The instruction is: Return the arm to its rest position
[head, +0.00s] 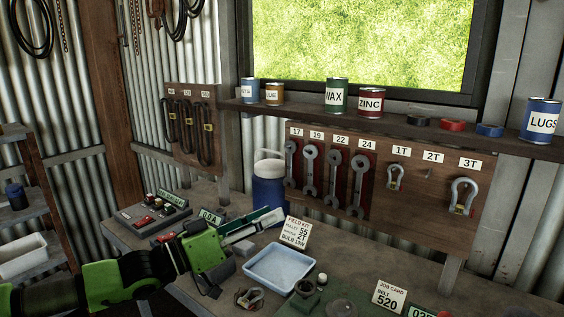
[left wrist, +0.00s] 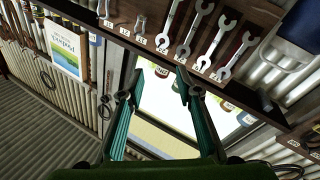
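My left arm (head: 115,280) comes in from the lower left of the head view, green and black, and stretches over the bench. Its left gripper (head: 270,222) is above the bench, in front of the blue jug (head: 268,190) and near the blue tray (head: 280,268). In the left wrist view the two fingers of the left gripper (left wrist: 157,82) stand apart with nothing between them. My right gripper shows in neither view.
The bench (head: 215,295) also holds a white field kit card (head: 296,233), a shackle (head: 250,297) and a job card (head: 389,296). Wrenches (head: 335,180) hang on a board behind. Cans such as the green one (head: 336,97) stand on the shelf above.

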